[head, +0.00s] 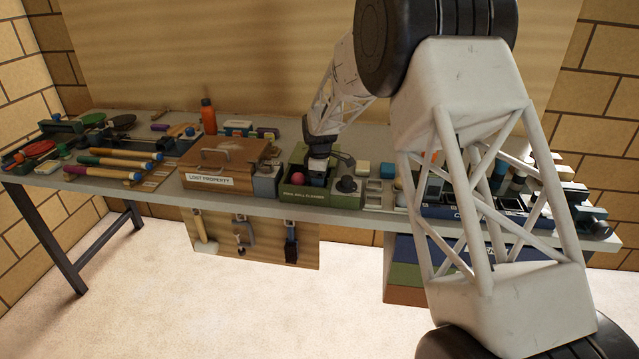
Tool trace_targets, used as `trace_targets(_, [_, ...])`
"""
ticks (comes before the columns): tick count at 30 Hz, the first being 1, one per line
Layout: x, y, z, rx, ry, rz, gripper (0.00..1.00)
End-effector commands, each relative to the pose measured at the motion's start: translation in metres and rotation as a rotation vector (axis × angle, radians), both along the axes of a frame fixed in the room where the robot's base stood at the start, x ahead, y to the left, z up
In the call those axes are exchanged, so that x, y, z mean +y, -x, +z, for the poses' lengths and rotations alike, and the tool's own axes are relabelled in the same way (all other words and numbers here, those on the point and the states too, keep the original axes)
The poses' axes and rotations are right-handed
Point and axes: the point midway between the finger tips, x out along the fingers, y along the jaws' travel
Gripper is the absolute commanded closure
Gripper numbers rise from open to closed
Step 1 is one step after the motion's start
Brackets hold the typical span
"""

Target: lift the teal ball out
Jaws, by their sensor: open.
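I cannot make out a teal ball; my gripper may hide it. My gripper (318,167) points down at the green box (317,196) with lettering on its front, near the middle of the bench. The gripper is small and dark here, and its fingertips are hard to see. It is open. A pinkish-red ball (298,179) shows in the box, just left of the gripper. The rest of the box's inside is hidden by the gripper.
A wooden box marked LOST PROPERTY (222,166) and a grey block (266,181) stand left of the green box. An orange bottle (208,117) stands behind. My arm hides much of the bench's right side.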

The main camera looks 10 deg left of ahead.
Motion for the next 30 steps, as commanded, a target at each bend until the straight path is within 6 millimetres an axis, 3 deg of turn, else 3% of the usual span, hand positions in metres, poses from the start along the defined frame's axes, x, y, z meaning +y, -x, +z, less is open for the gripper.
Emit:
trace_targets(4, [0.000,0.000,0.000,0.000,0.000,0.000,0.40])
trace_targets(11, [0.000,0.000,0.000,0.000,0.000,0.000,0.72])
trace_targets(22, [0.000,0.000,0.005,-0.001,-0.001,0.000,0.73])
trace_targets(30, [0.000,-0.001,0.033,-0.003,-0.001,0.000,0.73])
